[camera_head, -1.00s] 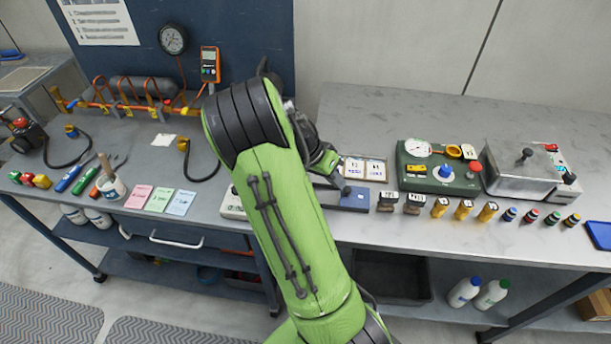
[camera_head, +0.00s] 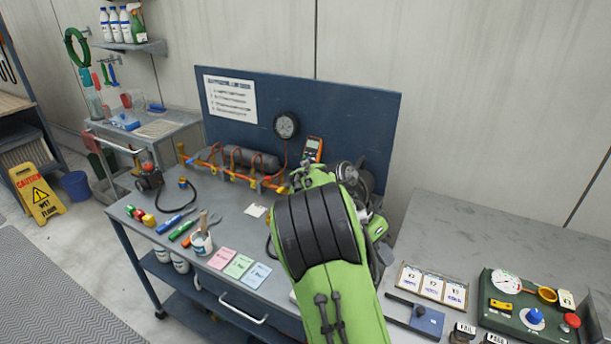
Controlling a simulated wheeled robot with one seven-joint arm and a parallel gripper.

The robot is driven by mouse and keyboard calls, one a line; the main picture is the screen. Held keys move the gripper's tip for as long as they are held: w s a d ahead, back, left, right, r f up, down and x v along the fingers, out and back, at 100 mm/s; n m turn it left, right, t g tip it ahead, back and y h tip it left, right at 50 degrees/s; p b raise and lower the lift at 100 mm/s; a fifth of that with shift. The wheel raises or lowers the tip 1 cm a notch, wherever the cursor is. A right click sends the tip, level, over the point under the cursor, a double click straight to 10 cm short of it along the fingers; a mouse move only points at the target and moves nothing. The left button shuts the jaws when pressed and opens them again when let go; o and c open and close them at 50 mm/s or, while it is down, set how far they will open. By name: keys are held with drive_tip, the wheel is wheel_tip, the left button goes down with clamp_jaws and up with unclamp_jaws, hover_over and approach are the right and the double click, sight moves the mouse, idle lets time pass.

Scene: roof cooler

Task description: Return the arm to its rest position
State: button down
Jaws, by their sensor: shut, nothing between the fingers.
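My green and black arm (camera_head: 318,232) rises from the bottom of the head view and reaches over the workbench. Its far links show behind the black joint cover, in front of the blue back panel (camera_head: 372,112). The fingers of my gripper cannot be made out; the arm's own links hide that end. I see nothing held.
The bench carries a pipe manifold (camera_head: 235,165), a gauge (camera_head: 286,125), an orange meter (camera_head: 313,148), coloured cards (camera_head: 238,266) and a cup (camera_head: 201,243). A green control panel (camera_head: 525,318) is at right. A wet-floor sign (camera_head: 37,192) stands at left.

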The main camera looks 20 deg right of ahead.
drive_tip(key=s+a+r+n+t+y, duration=0.2)
drive_tip(key=s+a+n+t, duration=0.3)
drive_tip(key=a, duration=0.5)
drive_tip(key=s+a+r+n+t+y, duration=0.3)
drive_tip(key=s+a+r+n+t, duration=0.2)
drive_tip(key=s+a+n, duration=0.5)
drive_tip(key=shift+s+a+r+n, duration=0.2)
drive_tip(key=shift+a+n, duration=0.45)
drive_tip(key=shift+n, duration=0.25)
